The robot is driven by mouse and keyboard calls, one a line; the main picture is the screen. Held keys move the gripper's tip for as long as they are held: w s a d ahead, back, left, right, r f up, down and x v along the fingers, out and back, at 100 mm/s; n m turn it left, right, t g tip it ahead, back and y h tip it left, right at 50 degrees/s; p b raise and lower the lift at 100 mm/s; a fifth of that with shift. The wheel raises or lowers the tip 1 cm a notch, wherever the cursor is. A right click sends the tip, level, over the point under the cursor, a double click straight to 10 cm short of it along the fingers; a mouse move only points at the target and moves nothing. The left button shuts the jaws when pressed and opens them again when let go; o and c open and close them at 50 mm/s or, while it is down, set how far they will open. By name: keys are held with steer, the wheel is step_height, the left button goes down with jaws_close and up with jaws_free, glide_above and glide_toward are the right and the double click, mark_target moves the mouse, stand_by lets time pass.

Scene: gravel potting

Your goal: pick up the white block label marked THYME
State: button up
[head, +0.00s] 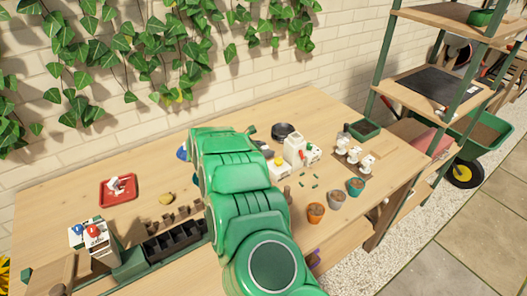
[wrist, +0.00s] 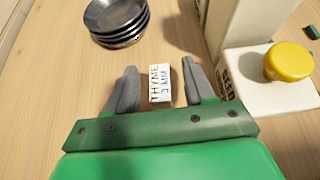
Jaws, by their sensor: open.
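The white block label (wrist: 159,83) marked THYME lies on the wooden table in the wrist view. A second line on it seems to read 3 MM. My gripper (wrist: 157,74) is open, with one grey finger to the left of the label and one to the right. The label lies between the fingers with a gap on each side. In the head view my green arm reaches over the table and hides the gripper and the label.
A stack of dark bowls (wrist: 116,18) stands ahead and left of my gripper. A white container with a yellow cap (wrist: 290,61) stands close on the right. The head view also shows a red tray (head: 120,190), terracotta pots (head: 316,213) and a shelf rack (head: 420,92).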

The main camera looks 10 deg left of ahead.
steer(key=shift+x, duration=0.8)
steer(key=shift+c, duration=0.3)
jaws_close()
steer(key=shift+r, duration=0.15)
